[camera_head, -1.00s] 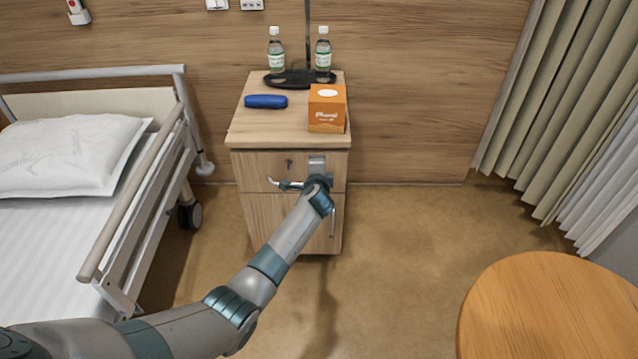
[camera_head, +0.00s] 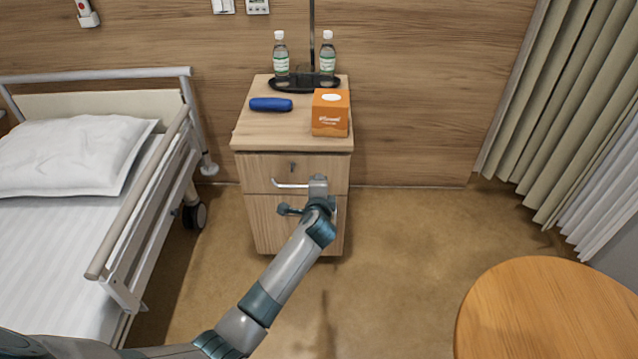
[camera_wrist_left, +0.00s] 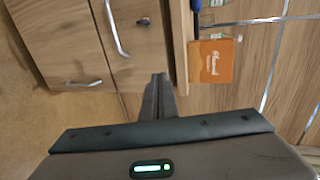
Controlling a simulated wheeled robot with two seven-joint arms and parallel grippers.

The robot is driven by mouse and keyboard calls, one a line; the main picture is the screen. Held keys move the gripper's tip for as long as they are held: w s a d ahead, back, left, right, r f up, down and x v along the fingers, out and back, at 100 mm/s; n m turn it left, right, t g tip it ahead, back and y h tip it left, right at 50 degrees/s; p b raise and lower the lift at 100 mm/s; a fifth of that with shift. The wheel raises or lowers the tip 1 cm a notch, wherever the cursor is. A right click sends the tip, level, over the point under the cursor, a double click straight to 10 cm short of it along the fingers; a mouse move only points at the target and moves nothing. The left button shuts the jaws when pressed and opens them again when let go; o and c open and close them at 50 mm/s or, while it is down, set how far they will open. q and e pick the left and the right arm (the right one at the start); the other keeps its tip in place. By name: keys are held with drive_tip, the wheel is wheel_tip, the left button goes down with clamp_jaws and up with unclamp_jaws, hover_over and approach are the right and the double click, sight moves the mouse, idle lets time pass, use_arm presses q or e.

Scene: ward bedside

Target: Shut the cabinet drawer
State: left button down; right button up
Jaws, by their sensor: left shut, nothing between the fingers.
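The cabinet (camera_head: 262,228) stands against the wall beside the bed. Its top drawer (camera_head: 258,171) has a keyhole and a silver bar handle (camera_head: 290,184). The drawer front looks flush or nearly flush with the cabinet; a small gap cannot be ruled out. In the wrist view the drawer (camera_wrist_left: 135,62) lies beyond my fingers, with its handle (camera_wrist_left: 115,28). My left gripper (camera_head: 284,209) is shut and empty, just below the drawer handle in the head view, in front of the lower door. Its closed fingers also show in the wrist view (camera_wrist_left: 159,85). Contact cannot be told. My right gripper is out of view.
On the cabinet top stand two bottles (camera_head: 281,58) on a dark tray (camera_head: 303,84), a blue case (camera_head: 270,104) and an orange tissue box (camera_head: 331,114). The railed bed (camera_head: 70,165) is at left, a round wooden table (camera_head: 555,305) at lower right. Floor between is clear.

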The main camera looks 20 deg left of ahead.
use_arm(q)
drive_tip(key=shift+v, duration=0.75)
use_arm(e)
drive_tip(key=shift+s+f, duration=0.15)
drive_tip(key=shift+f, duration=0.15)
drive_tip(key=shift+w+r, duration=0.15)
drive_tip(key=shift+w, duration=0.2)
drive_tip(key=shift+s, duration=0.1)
